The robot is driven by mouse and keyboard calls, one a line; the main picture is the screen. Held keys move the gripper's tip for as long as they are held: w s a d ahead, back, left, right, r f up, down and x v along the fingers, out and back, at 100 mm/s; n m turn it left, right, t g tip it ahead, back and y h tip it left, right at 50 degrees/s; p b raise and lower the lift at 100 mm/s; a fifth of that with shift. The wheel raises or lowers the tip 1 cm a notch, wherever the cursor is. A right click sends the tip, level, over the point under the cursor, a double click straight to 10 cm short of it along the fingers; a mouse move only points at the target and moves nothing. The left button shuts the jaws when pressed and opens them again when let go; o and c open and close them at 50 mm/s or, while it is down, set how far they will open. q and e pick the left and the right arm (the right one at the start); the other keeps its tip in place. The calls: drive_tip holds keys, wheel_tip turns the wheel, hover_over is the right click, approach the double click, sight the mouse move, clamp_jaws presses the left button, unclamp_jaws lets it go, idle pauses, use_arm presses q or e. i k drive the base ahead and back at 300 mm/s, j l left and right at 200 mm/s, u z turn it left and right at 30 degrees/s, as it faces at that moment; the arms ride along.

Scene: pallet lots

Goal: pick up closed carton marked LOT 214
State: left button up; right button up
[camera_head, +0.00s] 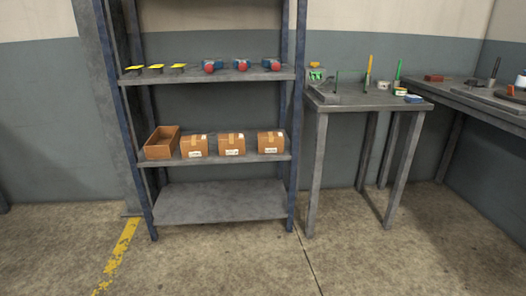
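Several cartons stand in a row on the middle shelf of a metal rack (222,74). Three are closed brown cartons with tape on top and white labels: a left one (194,146), a middle one (231,145) and a right one (270,142). The label print is too small to read, so I cannot tell which is LOT 214. An open, longer carton (162,143) stands at the left end of the row, with no contents visible. Neither of my grippers is in view.
The top shelf holds yellow-topped items (156,68) and red-and-blue items (241,65). The bottom shelf (220,203) is empty. A grey table (350,104) with small items stands right of the rack, and a bench (468,97) stands beyond. The floor in front is clear.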

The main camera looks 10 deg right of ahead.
sight(229, 144)
drive_tip(key=i+u, duration=0.1)
drive_tip(key=i, duration=0.45)
drive_tip(key=i+l+u, duration=0.15)
drive_tip(key=i, duration=0.4)
